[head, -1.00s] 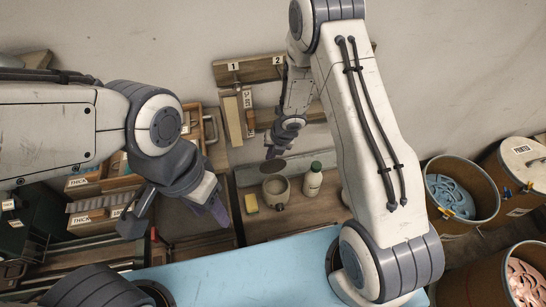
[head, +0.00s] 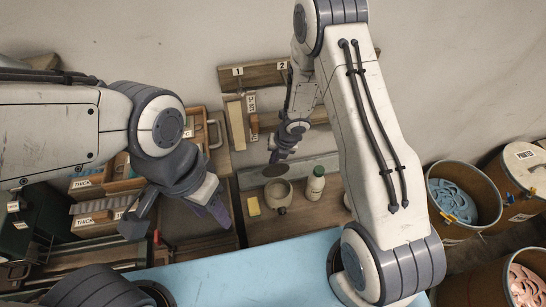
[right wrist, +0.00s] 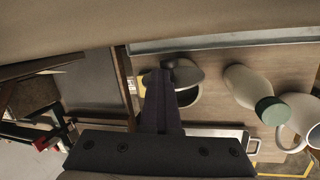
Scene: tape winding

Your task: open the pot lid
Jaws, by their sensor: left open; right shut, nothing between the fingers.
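The small beige pot (head: 278,192) stands on the wooden shelf in the head view and also shows in the right wrist view (right wrist: 187,97). Its dark round lid (head: 274,170) appears at the pot's far side, off the middle of the mouth, so part of the opening shows. In the right wrist view the lid (right wrist: 186,74) looks tilted at the rim. My right gripper (head: 280,156) is shut and empty, just above the lid; whether it touches the lid is unclear. My left gripper (head: 172,221) is open and empty, well left of the pot.
A white bottle with a green cap (head: 315,184) stands close right of the pot. A yellow sponge (head: 253,206) lies to its left. Wooden boxes (head: 122,170) fill the left side. The blue surface (head: 240,263) in front is clear. Bins (head: 457,201) stand at right.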

